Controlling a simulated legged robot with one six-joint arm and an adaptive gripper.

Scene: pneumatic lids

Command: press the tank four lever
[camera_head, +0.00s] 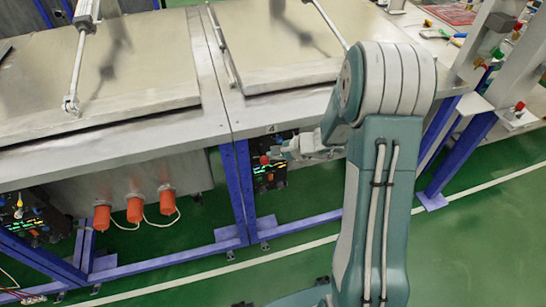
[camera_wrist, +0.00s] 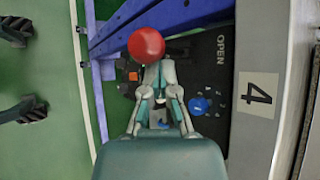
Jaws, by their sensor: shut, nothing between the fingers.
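The tank four lever shows as a red ball knob (camera_wrist: 146,44) in the wrist view, just beyond my fingertips. In the head view the red knob (camera_head: 264,160) is on the dark control panel (camera_head: 268,179) under the tank edge marked 4. My gripper (camera_wrist: 158,70) is shut and empty, its tips close to the knob; I cannot tell whether they touch it. In the head view my gripper (camera_head: 286,148) is right of the knob. The lever's shaft is hidden. The 4 label (camera_wrist: 258,94) and the word OPEN (camera_wrist: 220,50) are right of my fingers in the wrist view.
A blue knob (camera_wrist: 198,104) sits on the panel right of my fingers. Blue frame legs (camera_head: 240,190) stand left of the panel. The tank lid (camera_head: 290,45) is above it. Orange fittings (camera_head: 135,208) are at left. Green floor (camera_head: 480,230) is open at right.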

